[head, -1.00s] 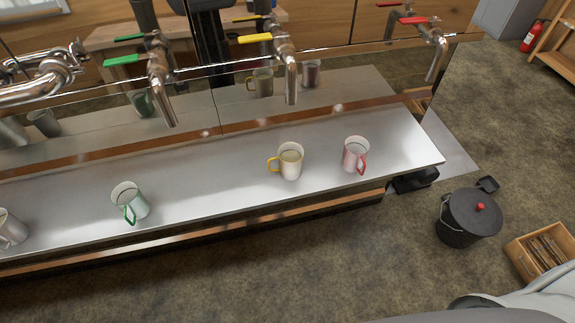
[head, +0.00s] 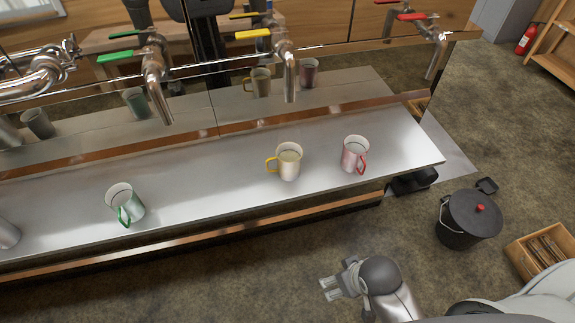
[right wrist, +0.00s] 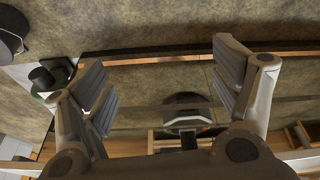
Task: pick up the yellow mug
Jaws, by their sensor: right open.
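The yellow mug (head: 289,165) stands upright on the metal shelf (head: 220,180), below the tap with the yellow handle. Its body is pale and shiny, and its yellow handle points left. My right gripper (head: 328,289) is in front of the shelf, below and to the right of the mug in the head view, apart from it. In the right wrist view its two fingers (right wrist: 165,90) are spread wide with nothing between them. The mug cannot be made out in the right wrist view. My left gripper is not in view.
A red-handled mug (head: 355,154) stands right of the yellow one, and a green-handled mug (head: 126,205) further left. Taps with green, yellow and red handles overhang the shelf. A black bucket (head: 468,219) stands on the floor at right. Floor before the shelf is clear.

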